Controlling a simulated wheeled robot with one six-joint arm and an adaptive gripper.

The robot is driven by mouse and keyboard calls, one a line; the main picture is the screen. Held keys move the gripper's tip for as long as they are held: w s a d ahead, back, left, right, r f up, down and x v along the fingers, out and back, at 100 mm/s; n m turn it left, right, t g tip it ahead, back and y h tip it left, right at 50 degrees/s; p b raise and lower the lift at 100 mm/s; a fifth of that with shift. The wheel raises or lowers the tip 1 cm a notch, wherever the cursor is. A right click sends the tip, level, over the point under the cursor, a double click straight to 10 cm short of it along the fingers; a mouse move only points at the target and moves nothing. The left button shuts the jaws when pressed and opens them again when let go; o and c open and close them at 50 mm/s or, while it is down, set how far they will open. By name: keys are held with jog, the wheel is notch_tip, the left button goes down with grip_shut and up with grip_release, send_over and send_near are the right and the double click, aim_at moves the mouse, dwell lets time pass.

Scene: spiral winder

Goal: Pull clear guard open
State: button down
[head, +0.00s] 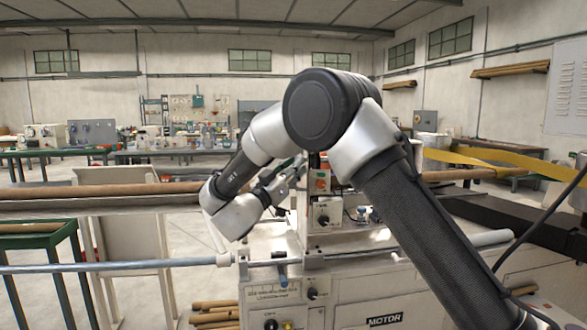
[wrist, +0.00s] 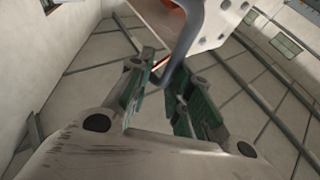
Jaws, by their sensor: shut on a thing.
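My gripper (head: 287,180) is at the left side of the winder's white control housing, beside its upper part. In the wrist view, my gripper's green-padded fingers (wrist: 160,80) are closed on the lower end of a dark grey curved handle (wrist: 186,42). The handle runs up and out of the top of that view, in front of a white plate with holes (wrist: 217,22). The clear guard itself is hard to make out in either view. My arm hides part of the machine in the head view.
The winder's white body (head: 350,280) with a MOTOR label stands below my arm. A control box (head: 324,213) with knobs is right of my gripper. A long brown tube (head: 100,190) and a pale blue rod (head: 100,266) extend left. A yellow belt (head: 480,160) runs right.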

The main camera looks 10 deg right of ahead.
jog(key=shift+w+d+r, duration=0.3)
jog(key=shift+w+r, duration=0.15)
jog(key=shift+w, duration=0.05)
jog(key=c, duration=1.7)
grip_release()
jog(key=o, duration=0.6)
jog(key=shift+w+d+f, duration=0.2)
jog(key=shift+w+d, duration=0.1)
jog(key=shift+w, duration=0.05)
jog(key=shift+c, duration=0.2)
jog(key=shift+s+a+f, duration=0.15)
jog(key=shift+s+a, duration=0.1)
jog(key=shift+a, duration=0.05)
jog(key=shift+c, duration=1)
jog(key=shift+s+a+f, duration=0.15)
jog(key=shift+a, duration=0.05)
jog(key=shift+c, duration=0.6)
jog(key=v, duration=1.1)
jog(key=shift+s, duration=0.25)
jog(key=shift+c, duration=0.3)
jog(key=shift+a, duration=0.1)
